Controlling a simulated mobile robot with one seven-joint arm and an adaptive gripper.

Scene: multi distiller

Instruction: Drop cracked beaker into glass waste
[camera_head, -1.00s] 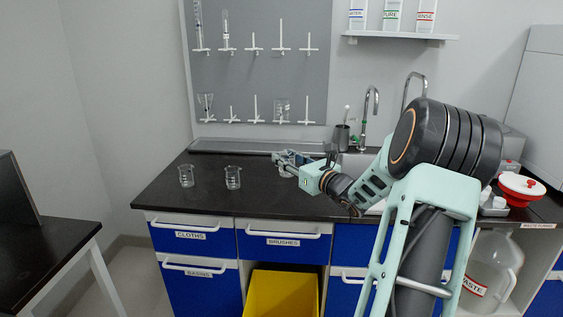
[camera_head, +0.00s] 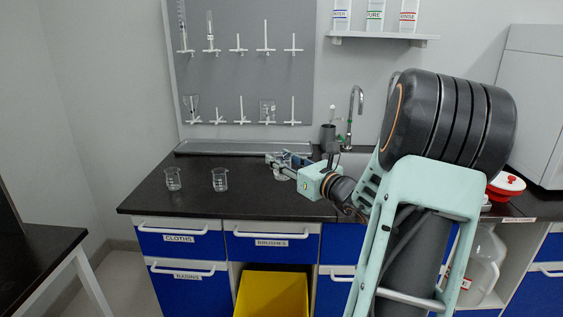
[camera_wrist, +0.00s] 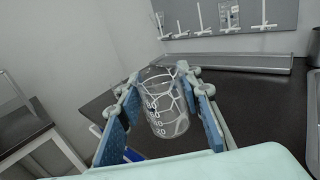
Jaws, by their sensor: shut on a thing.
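The cracked beaker (camera_wrist: 168,118) is clear glass with white crack lines and volume marks. In the wrist view it sits between the blue pads of my gripper (camera_wrist: 157,92), which is shut on it. In the head view, my gripper (camera_head: 279,161) is over the counter by the sink, with the beaker partly hidden at its fingers. I cannot tell how high above the counter it is. An open yellow bin (camera_head: 272,297) stands in the gap under the counter; no glass waste label shows on it.
Two clear beakers (camera_head: 173,179) (camera_head: 220,180) stand on the black counter (camera_head: 150,195) left of my gripper. A pegboard (camera_head: 245,85) with glassware is behind. A faucet (camera_head: 355,110), a red funnel (camera_head: 508,186) and a large jug (camera_head: 483,265) are to the right. A dark table (camera_head: 40,250) is at left.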

